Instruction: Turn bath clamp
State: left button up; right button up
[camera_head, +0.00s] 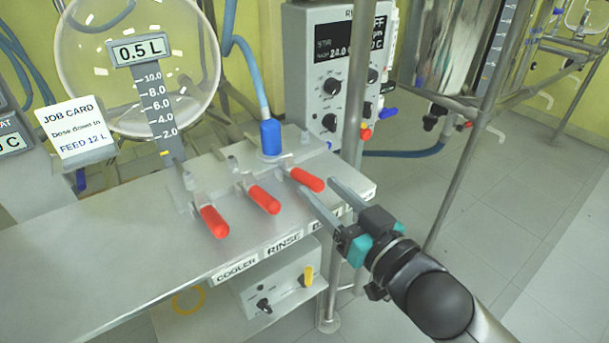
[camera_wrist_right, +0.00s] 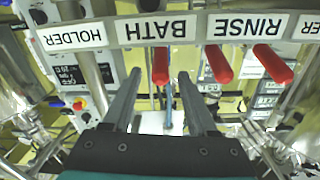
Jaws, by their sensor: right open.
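The bath clamp has a red handle (camera_head: 307,180), the rightmost of three on a metal manifold at the bench edge. In the right wrist view the same red handle (camera_wrist_right: 160,66) hangs by the BATH label (camera_wrist_right: 160,29), which appears upside down. My right gripper (camera_head: 317,186) is open, with its fingers on either side of the handle's end in the head view. In the wrist view the open fingertips (camera_wrist_right: 159,73) also flank the handle, with gaps on both sides. Contact is not visible. In the head view the BATH label is partly hidden by my gripper. My left gripper is not in view.
The rinse handle (camera_head: 264,200) and cooler handle (camera_head: 214,222) stand close by to the left. A blue hose fitting (camera_head: 271,138) rises behind the clamp. A vertical metal post (camera_head: 355,90) stands near my gripper. Open floor (camera_head: 540,220) lies to the right.

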aim_at(305, 172)
jog(key=b+x, duration=0.1)
jog(key=x, duration=0.3)
jog(key=shift+w, duration=0.1)
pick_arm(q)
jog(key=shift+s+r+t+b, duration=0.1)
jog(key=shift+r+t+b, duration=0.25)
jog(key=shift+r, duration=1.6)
pick_arm(e)
jog(key=shift+x, duration=0.9)
grip_shut()
